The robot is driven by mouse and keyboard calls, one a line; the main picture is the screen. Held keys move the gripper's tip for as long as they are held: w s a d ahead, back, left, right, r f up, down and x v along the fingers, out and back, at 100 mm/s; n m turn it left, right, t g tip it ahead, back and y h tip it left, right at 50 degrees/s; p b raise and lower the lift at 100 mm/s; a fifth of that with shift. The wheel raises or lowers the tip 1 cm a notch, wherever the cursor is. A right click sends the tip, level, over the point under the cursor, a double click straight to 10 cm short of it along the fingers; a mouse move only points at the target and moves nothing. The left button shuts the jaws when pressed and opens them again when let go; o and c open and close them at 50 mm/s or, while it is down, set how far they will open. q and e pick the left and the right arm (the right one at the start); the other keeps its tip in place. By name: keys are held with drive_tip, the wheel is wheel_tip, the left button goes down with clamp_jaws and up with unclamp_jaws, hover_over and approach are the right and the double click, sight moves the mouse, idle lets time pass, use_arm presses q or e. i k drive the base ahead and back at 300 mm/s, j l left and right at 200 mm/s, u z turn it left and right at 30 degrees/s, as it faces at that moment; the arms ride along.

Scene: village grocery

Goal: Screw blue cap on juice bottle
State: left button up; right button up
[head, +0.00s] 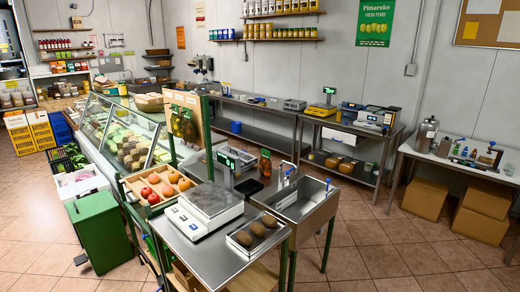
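Neither of my grippers shows in the head view. No juice bottle or blue cap can be made out for certain. Small items with blue parts (465,152) stand on the white table (440,161) at the right, too small to tell apart. A small bluish object (508,169) is at that table's right end. A dark reddish-brown container (265,163) stands behind the steel sink in the middle; its contents and cap colour are unclear.
A fruit crate (136,195) and green bin (98,232) are left. Cardboard boxes (424,198) sit under the right table. Open tiled floor lies front right.

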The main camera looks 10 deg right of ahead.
sight(339, 117)
drive_tip(key=i+l+z, duration=0.75)
drive_tip(key=i+z, duration=0.75)
drive_tip(key=i, duration=0.15)
drive_tip(key=i+z, duration=0.15)
drive_tip(key=i, duration=2)
drive_tip(key=i+j+u, duration=0.2)
drive_tip(key=i+u, duration=0.15)
drive_tip(key=i, duration=0.25)
drive_tip(key=i+j+u, duration=0.1)
drive_tip(key=i+u, duration=0.25)
drive_tip(key=i, duration=0.2)
drive_tip(key=i+l+u, duration=0.1)
drive_tip(key=i+u, duration=0.25)
drive_tip(key=i, duration=0.25)
drive_tip(key=i+l+u, duration=0.35)
drive_tip(key=i, duration=0.25)
